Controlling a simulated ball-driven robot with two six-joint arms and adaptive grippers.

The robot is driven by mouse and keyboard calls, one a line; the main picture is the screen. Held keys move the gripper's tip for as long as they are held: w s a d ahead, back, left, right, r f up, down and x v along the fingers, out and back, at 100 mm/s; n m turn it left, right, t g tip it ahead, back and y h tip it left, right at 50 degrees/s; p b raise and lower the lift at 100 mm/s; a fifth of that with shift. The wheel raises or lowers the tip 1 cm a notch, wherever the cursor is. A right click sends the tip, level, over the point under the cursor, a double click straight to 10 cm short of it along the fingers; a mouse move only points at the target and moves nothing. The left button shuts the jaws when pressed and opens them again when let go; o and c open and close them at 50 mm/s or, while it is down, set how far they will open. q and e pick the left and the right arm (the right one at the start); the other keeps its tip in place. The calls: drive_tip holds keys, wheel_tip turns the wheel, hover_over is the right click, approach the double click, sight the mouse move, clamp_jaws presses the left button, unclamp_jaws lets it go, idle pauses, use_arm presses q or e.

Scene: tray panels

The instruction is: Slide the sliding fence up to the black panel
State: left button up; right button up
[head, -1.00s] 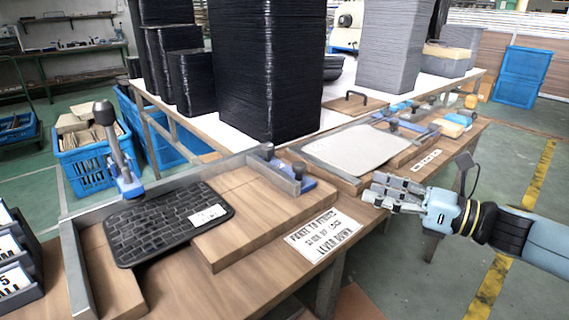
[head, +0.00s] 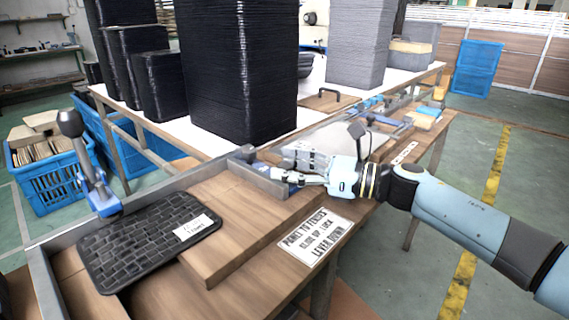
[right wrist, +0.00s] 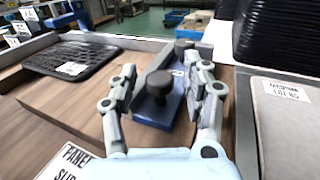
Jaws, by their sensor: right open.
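The sliding fence is a grey metal bar (head: 262,183) with a blue base and a black knob. It stands across the wooden board, apart from the black panel (head: 140,243), with bare wood between them. In the right wrist view, the fence's black knob (right wrist: 160,84) and blue base (right wrist: 152,113) show between the fingers. The black panel (right wrist: 72,60) lies beyond to the left there. My right gripper (head: 290,168) is open, its fingers on either side of the knob; I cannot tell whether they touch it. My left gripper is out of view.
A lever clamp (head: 92,175) with a black ball end stands at the panel's far left corner. A printed sign (head: 316,237) lies at the front edge. Tall black stacks (head: 240,75) stand on the white table behind. A similar grey-panel station lies to the right.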

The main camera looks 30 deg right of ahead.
drive_tip(key=shift+w+a, duration=0.35)
drive_tip(key=shift+c, duration=0.3)
drive_tip(key=c, duration=0.9)
clamp_jaws()
drive_tip(key=shift+a+f, duration=0.1)
